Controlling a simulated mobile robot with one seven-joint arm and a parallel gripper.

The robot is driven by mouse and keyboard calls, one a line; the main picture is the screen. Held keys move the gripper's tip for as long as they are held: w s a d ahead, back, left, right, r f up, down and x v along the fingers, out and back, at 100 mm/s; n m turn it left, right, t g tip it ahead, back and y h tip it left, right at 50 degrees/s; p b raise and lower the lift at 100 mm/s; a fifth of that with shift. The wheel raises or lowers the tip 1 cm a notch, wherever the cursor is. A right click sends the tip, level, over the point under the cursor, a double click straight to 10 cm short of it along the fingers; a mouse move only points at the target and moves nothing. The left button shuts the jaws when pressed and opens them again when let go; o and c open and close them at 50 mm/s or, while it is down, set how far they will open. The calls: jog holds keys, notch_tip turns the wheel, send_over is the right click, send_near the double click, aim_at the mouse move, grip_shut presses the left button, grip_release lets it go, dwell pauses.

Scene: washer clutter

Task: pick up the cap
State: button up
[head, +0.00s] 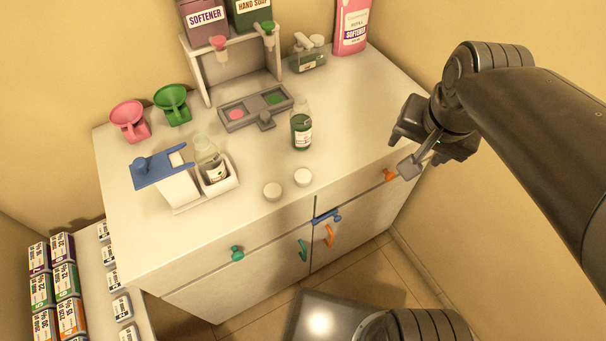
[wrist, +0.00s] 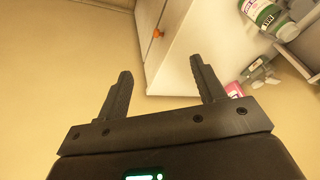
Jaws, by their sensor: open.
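Two round white caps lie on the front part of the white counter, the left cap (head: 272,191) and the right cap (head: 303,177), close together but apart. My gripper (head: 405,152) is at the right, by the counter's right edge, well away from both caps. In the wrist view my gripper (wrist: 163,88) has its two fingers spread wide with nothing between them. The caps do not show in the wrist view.
An uncapped green bottle (head: 301,130) stands behind the caps. Left are a white holder (head: 190,192) with a bottle (head: 209,158) and a blue lever piece (head: 160,168). Farther back are pink (head: 130,118) and green (head: 172,101) funnels and a dispenser stand (head: 232,62). The counter (head: 350,120) is clear right of the green bottle.

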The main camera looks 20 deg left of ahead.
jog(key=w+a+f+m+g, duration=0.2)
jog(key=w+a+f, duration=0.1)
jog(key=a, duration=0.6)
jog(key=m+g, duration=0.2)
jog(key=m, duration=0.1)
send_over(303, 176)
jog(key=shift+h, duration=0.4)
notch_tip(303, 176, down, 11)
jog(key=shift+d+r, duration=0.15)
jog(key=shift+r, duration=0.05)
jog(key=shift+a+f, duration=0.2)
jog(key=shift+f, duration=2.8)
jog(key=shift+c, duration=0.3)
jog(key=c, duration=1)
jog(key=shift+o, duration=0.2)
jog(key=shift+r, duration=0.1)
